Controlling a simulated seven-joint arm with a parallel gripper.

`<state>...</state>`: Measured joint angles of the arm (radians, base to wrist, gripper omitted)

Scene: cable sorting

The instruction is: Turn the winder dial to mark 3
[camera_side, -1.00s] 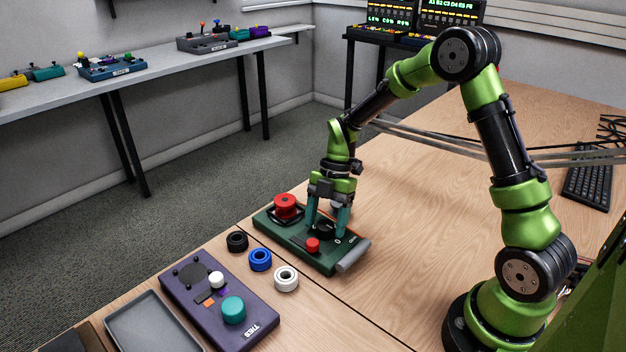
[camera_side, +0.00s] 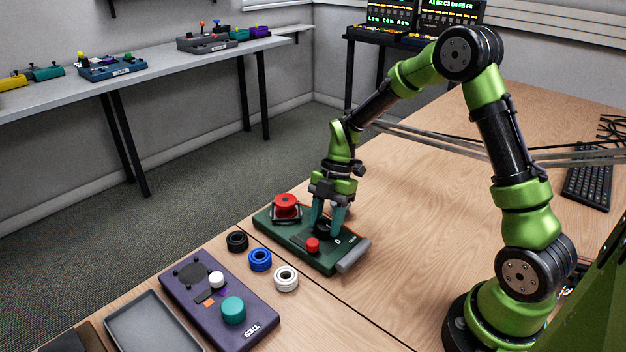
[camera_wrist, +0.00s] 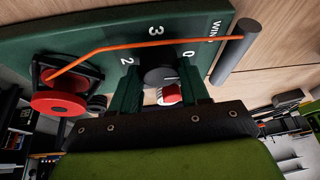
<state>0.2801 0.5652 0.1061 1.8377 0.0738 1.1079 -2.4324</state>
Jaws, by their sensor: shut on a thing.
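The green winder board (camera_side: 292,249) lies on the wooden table. Its dark round dial (camera_wrist: 160,76) sits between my gripper's teal fingers; in the side view the dial (camera_side: 322,229) is partly covered by them. My gripper (camera_wrist: 168,92) is shut on the dial from above. White marks 2 (camera_wrist: 130,61), 3 (camera_wrist: 156,29) and 0 (camera_wrist: 188,54) show around the dial in the wrist view. Which mark the dial points to I cannot tell. A red spool (camera_side: 286,203) stands at the board's far left, and a red button (camera_side: 312,245) sits in front of the dial.
An orange cable (camera_wrist: 150,42) runs from the spool across the board to a grey cylinder (camera_wrist: 235,50). Black (camera_side: 237,242), blue (camera_side: 260,260) and white (camera_side: 286,278) rings lie beside the board, near a purple board (camera_side: 220,325) and grey tray (camera_side: 150,322).

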